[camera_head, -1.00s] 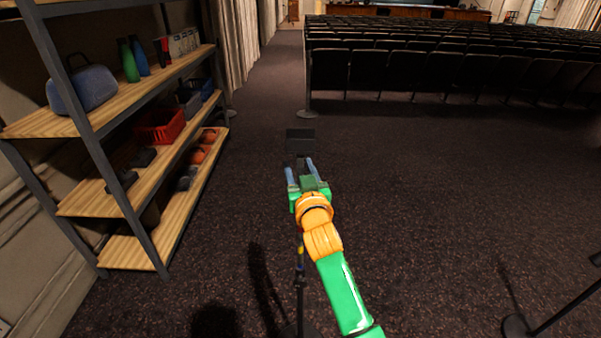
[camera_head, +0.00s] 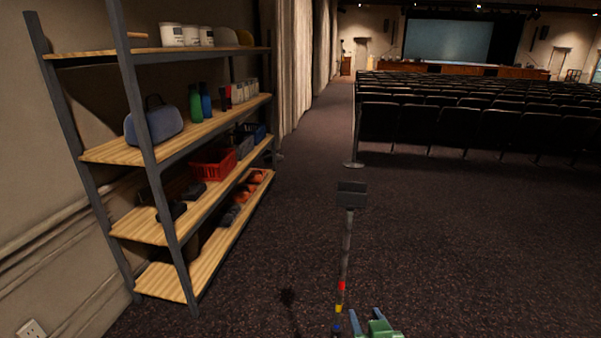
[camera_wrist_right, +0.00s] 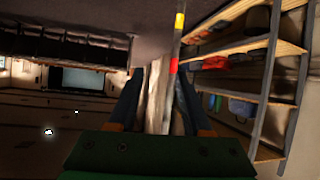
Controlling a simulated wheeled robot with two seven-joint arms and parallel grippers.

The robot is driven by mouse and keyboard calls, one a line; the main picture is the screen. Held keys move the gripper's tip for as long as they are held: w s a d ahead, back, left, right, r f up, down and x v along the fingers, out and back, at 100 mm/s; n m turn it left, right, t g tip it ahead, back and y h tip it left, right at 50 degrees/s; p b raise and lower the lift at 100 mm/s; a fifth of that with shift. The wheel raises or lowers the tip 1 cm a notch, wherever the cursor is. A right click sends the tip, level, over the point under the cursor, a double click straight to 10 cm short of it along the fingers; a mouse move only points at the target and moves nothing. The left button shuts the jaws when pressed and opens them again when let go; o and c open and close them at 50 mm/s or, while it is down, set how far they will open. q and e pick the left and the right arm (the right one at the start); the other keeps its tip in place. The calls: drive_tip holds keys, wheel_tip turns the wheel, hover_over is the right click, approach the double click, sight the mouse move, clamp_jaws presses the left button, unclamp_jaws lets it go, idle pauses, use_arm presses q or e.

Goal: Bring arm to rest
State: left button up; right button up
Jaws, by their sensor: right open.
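The rest of the right arm is out of the head view. My left gripper is in neither view.
A thin stand (camera_head: 346,250) with red, yellow and blue bands and a dark plate on top rises close to my right gripper; whether they touch is unclear. A loaded shelf rack (camera_head: 205,130) stands left. Theatre seats (camera_head: 440,125) fill the back right. Carpet (camera_head: 480,240) is clear at right.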

drive_tip(key=s+f+n+g, duration=0.1)
drive_tip(key=s+f+g, duration=0.25)
drive_tip(key=s, duration=0.35)
drive_tip(key=s+f+n+g+y, duration=0.1)
drive_tip(key=s+f+g, duration=0.25)
drive_tip(key=s, duration=0.45)
drive_tip(key=s+f+n+g, duration=0.1)
drive_tip(key=s+f+g, duration=0.1)
drive_tip(key=s+f, duration=0.4)
wheel_tip(320, 180, down, 13)
drive_tip(key=s+g, duration=0.1)
drive_tip(key=s, duration=0.1)
drive_tip(key=s+d+f+g, duration=0.1)
drive_tip(key=s+d+f, duration=0.1)
drive_tip(key=s+f, duration=1)
drive_tip(key=shift+s, duration=0.65)
drive_tip(key=shift+f, duration=0.15)
